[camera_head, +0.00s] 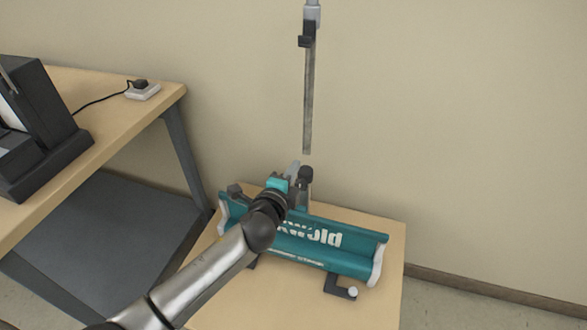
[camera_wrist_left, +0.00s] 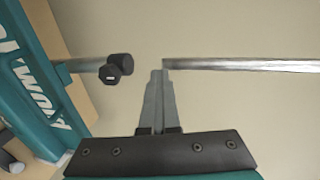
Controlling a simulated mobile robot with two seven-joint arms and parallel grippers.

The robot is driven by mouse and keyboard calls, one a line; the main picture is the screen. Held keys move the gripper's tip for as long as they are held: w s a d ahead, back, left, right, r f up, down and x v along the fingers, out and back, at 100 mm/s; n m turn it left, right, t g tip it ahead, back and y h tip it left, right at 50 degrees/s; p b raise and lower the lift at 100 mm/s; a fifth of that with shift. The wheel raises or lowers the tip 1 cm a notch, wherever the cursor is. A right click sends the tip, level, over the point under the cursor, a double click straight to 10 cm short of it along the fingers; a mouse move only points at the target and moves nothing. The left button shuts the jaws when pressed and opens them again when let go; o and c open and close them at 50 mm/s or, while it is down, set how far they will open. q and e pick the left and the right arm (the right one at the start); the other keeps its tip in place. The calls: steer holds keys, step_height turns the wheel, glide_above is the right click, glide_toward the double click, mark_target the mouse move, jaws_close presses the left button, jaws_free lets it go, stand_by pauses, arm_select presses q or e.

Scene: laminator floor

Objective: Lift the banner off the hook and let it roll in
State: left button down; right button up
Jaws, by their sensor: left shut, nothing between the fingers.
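A teal banner housing (camera_head: 335,240) with white lettering and pale end caps sits on a small wooden table (camera_head: 385,225). It also shows at the left of the left wrist view (camera_wrist_left: 30,75). A thin grey pole (camera_head: 308,100) rises above it, with a dark hook piece (camera_head: 307,40) near its top. No banner sheet shows stretched along the pole. My left gripper (camera_head: 293,168) is behind the housing, beside a dark round knob (camera_head: 305,173) and below the pole's lower end. In the left wrist view its fingers (camera_wrist_left: 160,75) are together and empty. My right gripper is out of view.
A plain beige wall (camera_head: 470,130) stands behind. A black foot (camera_head: 340,287) sticks out below the housing.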

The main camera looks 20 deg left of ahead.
arm_select(q)
steer(key=c, duration=1.6)
jaws_free()
steer(key=c, duration=0.9)
jaws_free()
steer(key=p+v, duration=0.2)
steer(key=v, duration=1.3)
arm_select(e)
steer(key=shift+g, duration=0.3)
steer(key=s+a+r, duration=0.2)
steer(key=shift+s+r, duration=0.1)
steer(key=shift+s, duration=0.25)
arm_select(q)
steer(key=shift+s, duration=0.1)
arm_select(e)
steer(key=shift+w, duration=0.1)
